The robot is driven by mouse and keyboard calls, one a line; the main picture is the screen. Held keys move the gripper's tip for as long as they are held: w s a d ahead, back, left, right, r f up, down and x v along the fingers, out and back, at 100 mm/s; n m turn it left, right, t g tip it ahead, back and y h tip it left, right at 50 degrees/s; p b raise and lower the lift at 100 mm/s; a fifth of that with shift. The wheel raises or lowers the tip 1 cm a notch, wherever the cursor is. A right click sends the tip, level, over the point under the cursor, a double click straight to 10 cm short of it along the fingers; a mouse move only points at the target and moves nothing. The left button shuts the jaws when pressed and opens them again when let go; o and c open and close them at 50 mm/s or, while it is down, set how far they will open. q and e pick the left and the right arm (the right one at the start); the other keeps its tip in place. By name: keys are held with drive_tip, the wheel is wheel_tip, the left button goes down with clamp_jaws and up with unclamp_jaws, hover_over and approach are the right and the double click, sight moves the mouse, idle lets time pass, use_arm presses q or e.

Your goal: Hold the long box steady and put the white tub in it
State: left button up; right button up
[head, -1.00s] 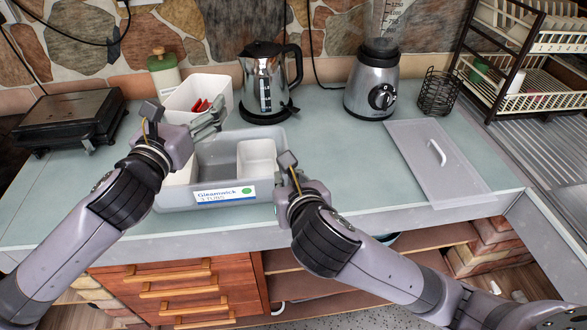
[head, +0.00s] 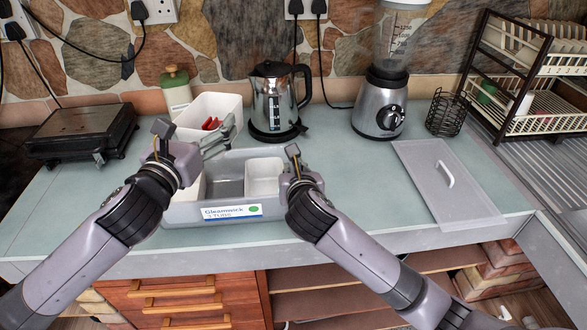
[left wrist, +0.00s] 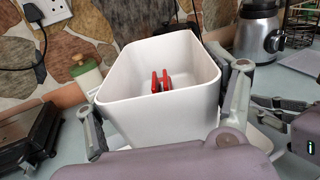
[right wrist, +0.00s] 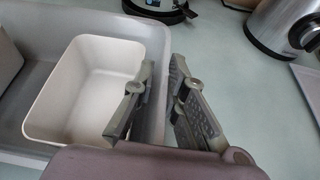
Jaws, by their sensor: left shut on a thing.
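The long grey box (head: 183,214) with a Gleamwick label stands near the counter's front edge. It has a white tub (head: 264,176) at its right end, another pale tub at its left end partly behind my left arm, and a bare grey gap between them. Another white tub (head: 222,106), with red items inside, is behind the box. My left gripper (head: 216,140) is shut on this tub, its fingers on both sides in the left wrist view (left wrist: 164,112). My right gripper (head: 293,165) is at the box's right end; in the right wrist view (right wrist: 158,106) its fingers are apart, astride the end wall.
A steel kettle (head: 274,100) stands close behind the box, right of the held tub. A green-topped bottle (head: 176,92) and a black appliance (head: 82,132) are at the left. A blender (head: 381,105) and a flat grey lid (head: 445,185) are at the right.

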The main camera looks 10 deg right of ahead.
drive_tip(key=shift+w, duration=0.15)
drive_tip(key=shift+c, duration=0.2)
clamp_jaws()
idle(0.3)
